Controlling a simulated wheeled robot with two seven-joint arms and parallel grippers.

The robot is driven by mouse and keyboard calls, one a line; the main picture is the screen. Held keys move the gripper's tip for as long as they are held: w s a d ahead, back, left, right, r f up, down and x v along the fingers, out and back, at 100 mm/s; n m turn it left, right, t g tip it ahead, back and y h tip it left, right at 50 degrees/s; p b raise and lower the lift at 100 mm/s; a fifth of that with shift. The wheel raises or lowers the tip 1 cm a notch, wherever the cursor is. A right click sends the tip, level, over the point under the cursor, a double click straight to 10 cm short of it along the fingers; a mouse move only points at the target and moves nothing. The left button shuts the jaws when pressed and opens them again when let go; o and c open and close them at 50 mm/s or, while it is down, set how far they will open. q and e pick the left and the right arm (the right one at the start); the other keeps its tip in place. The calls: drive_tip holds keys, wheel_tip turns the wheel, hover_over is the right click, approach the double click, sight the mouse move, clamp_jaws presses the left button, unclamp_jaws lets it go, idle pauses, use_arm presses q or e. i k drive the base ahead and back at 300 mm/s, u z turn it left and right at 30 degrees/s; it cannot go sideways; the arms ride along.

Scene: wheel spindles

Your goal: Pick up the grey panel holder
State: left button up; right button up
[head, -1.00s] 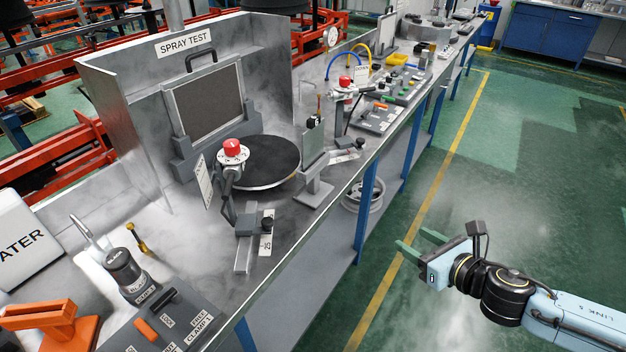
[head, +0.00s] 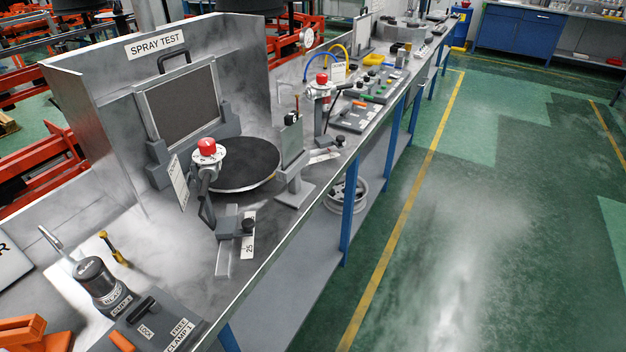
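A framed dark panel (head: 183,104) with a black carrying handle stands upright in grey brackets (head: 160,162) against the back wall of the spray test booth. A smaller grey upright plate on a stand (head: 292,160) is on the bench right of the round dark turntable (head: 240,163). I cannot tell for certain which of these is the grey panel holder. Both stand free, with no gripper touching them. Neither my left nor my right gripper is in view.
A red-knobbed device (head: 208,150) and a grey clamp with a rail (head: 234,225) stand before the turntable. A dark cylinder (head: 97,280) and a control box (head: 160,322) are at the near left. The green floor (head: 480,240) right of the bench is clear.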

sight(293, 194)
drive_tip(key=z, duration=1.1)
drive_tip(key=i, duration=1.05)
drive_tip(key=u, duration=2.5)
